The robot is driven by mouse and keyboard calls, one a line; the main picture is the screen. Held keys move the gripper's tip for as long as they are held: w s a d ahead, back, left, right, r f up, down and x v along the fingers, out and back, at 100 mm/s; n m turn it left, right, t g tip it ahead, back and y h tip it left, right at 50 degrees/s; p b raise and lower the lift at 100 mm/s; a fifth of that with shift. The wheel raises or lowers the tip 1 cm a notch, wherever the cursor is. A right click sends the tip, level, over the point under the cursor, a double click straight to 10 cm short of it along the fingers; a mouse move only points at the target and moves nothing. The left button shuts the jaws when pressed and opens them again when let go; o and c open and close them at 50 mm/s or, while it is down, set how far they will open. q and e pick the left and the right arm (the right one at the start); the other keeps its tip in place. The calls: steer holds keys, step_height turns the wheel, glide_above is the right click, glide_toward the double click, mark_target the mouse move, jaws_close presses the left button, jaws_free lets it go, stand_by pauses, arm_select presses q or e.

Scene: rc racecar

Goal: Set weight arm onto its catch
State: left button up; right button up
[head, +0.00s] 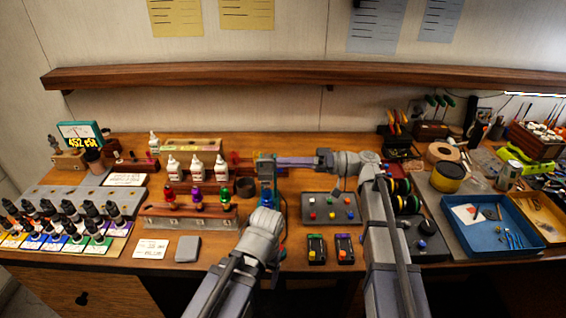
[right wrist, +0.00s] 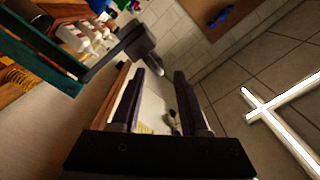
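A teal frame (head: 265,158) stands upright near the middle of the table; it also shows in the right wrist view (right wrist: 45,62). What looks like the weight arm (right wrist: 105,65) is a dark bar running from this frame to a dark block with a pale round tip. The catch cannot be made out. My right gripper (head: 284,161) reaches leftward, its purplish fingers close beside the frame. In the right wrist view its fingers (right wrist: 160,75) are apart with nothing gripped; the weight arm is outside them. My left gripper (head: 266,195) is in front of the frame, its fingers unclear.
White bottles (head: 196,165) and a rack of coloured bottles (head: 190,215) stand left of the frame. A grey button box (head: 330,209) lies right of it, under my right arm. A blue tray (head: 500,235) is at the far right. A wooden shelf (head: 250,76) runs above the back.

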arm_select(q)
steer(key=shift+f, duration=0.2)
arm_select(e)
steer(key=d, duration=1.2)
steer(key=shift+d+f, duration=0.2)
steer(key=shift+d, duration=0.15)
stand_by(0.3)
stand_by(0.5)
